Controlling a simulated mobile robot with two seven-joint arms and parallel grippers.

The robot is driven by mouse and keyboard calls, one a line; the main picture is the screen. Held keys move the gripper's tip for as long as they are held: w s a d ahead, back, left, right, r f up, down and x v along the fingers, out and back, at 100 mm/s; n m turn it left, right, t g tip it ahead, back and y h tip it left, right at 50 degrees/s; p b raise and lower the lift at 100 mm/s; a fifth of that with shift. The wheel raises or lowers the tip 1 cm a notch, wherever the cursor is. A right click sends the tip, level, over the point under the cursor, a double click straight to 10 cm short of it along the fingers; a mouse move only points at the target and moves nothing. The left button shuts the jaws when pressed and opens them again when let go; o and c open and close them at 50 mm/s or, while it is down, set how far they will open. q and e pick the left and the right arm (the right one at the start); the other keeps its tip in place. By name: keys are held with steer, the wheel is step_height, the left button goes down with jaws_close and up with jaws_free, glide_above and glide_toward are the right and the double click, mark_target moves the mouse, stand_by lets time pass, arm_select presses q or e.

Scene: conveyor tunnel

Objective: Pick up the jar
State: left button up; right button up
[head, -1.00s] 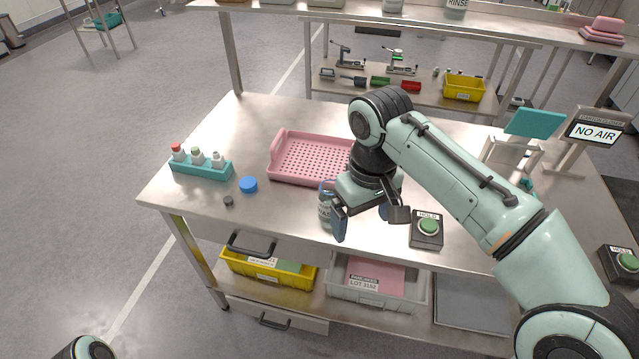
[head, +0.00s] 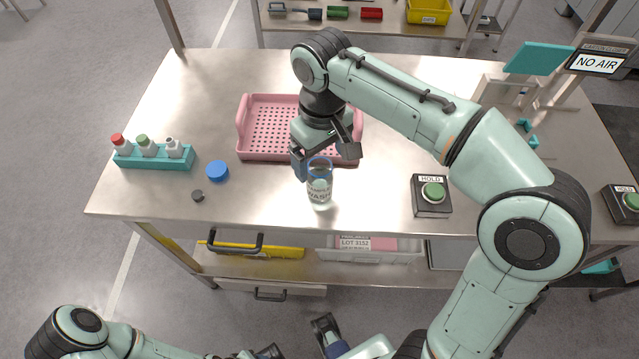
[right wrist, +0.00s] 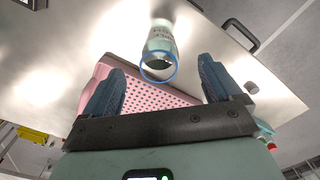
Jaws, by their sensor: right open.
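The jar (head: 320,188) is clear, with a blue rim and a label reading WASH. It stands upright on the steel bench, in front of the pink tray. My right gripper (head: 325,158) is open and empty just behind the jar, its fingers spread and pointing down. In the right wrist view the jar (right wrist: 161,40) shows just beyond the gap between the two blue fingertips (right wrist: 160,75), apart from both. My left gripper shows only in part at the bottom edge of the head view, with a dark finger (head: 328,335) visible; its opening is unclear.
A pink perforated tray (head: 262,155) lies behind the jar. A blue cap (head: 217,170), a small dark cap (head: 197,196) and a teal rack (head: 150,158) of bottles are to the left. A HOLD button box (head: 431,196) is to the right. The bench front is clear.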

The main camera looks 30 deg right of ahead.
steer(key=shift+w+d+f+b, duration=0.1)
steer(key=shift+w+f+b, duration=0.1)
steer(key=shift+f, duration=0.85)
steer(key=shift+w+a+f+b, duration=0.1)
steer(key=shift+w+f+b, duration=0.1)
steer(key=shift+f, duration=0.85)
steer(key=shift+w+d+f+b, duration=0.1)
steer(key=shift+f+b, duration=0.1)
steer(key=shift+f, duration=0.85)
arm_select(q)
steer(key=shift+w+f, duration=0.1)
steer(key=shift+f, duration=0.5)
arm_select(e)
steer(key=c, duration=1.7)
steer(key=shift+r, duration=0.1)
arm_select(q)
step_height(320, 180, up, 6)
steer(key=w+p, duration=0.2)
steer(key=p, duration=0.4)
arm_select(e)
step_height(320, 180, up, 20)
arm_select(q)
steer(key=shift+s+r, duration=0.1)
arm_select(e)
steer(key=o, duration=0.9)
steer(key=c, duration=0.8)
arm_select(q)
steer(key=shift+r, duration=0.1)
arm_select(e)
steer(key=shift+w, duration=0.15)
